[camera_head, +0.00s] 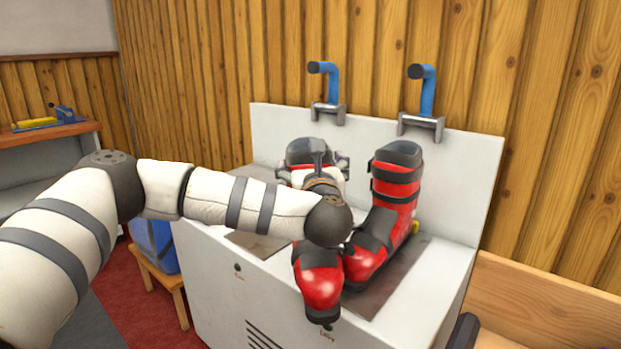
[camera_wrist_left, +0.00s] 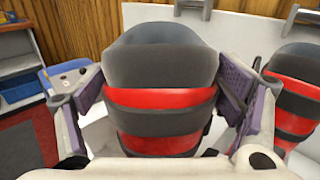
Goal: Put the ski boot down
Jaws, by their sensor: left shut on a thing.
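My left gripper (camera_head: 318,168) is shut on the upper cuff of a red and dark grey ski boot (camera_head: 320,280). In the left wrist view its two fingers sit on either side of the cuff (camera_wrist_left: 160,97). The boot looks upright, its toe at the front edge of the white bench (camera_head: 413,298). My arm hides its middle, and I cannot tell whether its sole touches the bench. A second red boot (camera_head: 395,190) stands upright close on the right, on a dark grey strip of the bench top. My right gripper is not in view.
Two blue-handled clamps (camera_head: 331,85) are fixed along the bench's back panel. A wooden stool with a blue box (camera_head: 152,243) stands left of the bench. A shelf (camera_head: 45,133) with a yellow and blue tool is at the far left. Bare bench top shows right of the second boot.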

